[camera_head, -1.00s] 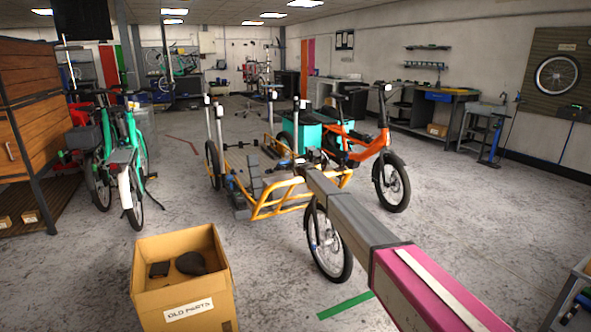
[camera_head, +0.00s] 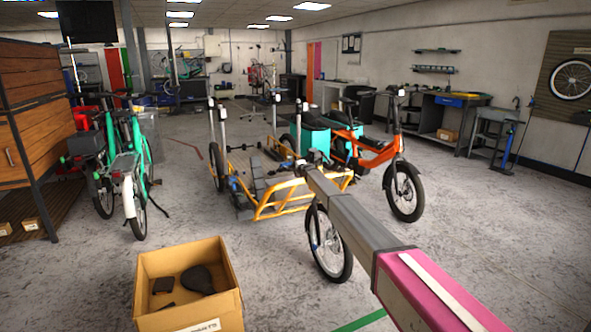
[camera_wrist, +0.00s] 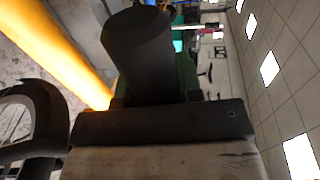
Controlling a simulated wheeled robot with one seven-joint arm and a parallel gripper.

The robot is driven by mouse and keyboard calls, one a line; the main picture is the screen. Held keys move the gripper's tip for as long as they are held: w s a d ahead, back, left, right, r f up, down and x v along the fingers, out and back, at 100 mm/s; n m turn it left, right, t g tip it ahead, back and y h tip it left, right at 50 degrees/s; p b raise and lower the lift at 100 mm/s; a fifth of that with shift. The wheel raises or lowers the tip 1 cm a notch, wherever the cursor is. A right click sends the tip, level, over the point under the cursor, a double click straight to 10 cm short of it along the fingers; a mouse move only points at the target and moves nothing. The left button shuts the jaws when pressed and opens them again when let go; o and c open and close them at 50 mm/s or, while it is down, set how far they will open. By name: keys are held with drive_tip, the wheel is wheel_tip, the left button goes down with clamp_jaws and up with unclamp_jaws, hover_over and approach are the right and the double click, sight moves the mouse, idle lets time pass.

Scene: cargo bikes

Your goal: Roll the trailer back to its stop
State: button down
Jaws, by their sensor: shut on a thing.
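The trailer (camera_head: 290,204) has a yellow-orange tube frame, spoked wheels and tall uprights with pale tops. It stands upright on the floor in the middle of the head view. My arm reaches to it from the lower right. My gripper (camera_head: 316,166) is at its near upper side, small and partly hidden behind my arm. In the wrist view a dark cylinder (camera_wrist: 138,45), like a grip, is right at my gripper, which is shut on it. The yellow tube (camera_wrist: 62,48) and a black tyre (camera_wrist: 35,115) show at the left. I cannot make out the stop.
An orange cargo bike (camera_head: 378,158) with teal boxes stands close behind and right of the trailer. A teal bike (camera_head: 137,170) stands at the left. A cardboard box (camera_head: 190,303) is on the floor at the near left. A green floor strip (camera_head: 360,320) is nearest me. Floor at right is clear.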

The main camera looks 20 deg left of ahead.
drive_tip(key=c, duration=0.8)
unclamp_jaws()
drive_tip(key=v, duration=1)
drive_tip(key=shift+s+d+r, duration=0.2)
drive_tip(key=shift+d, duration=0.1)
drive_tip(key=shift+d, duration=0.1)
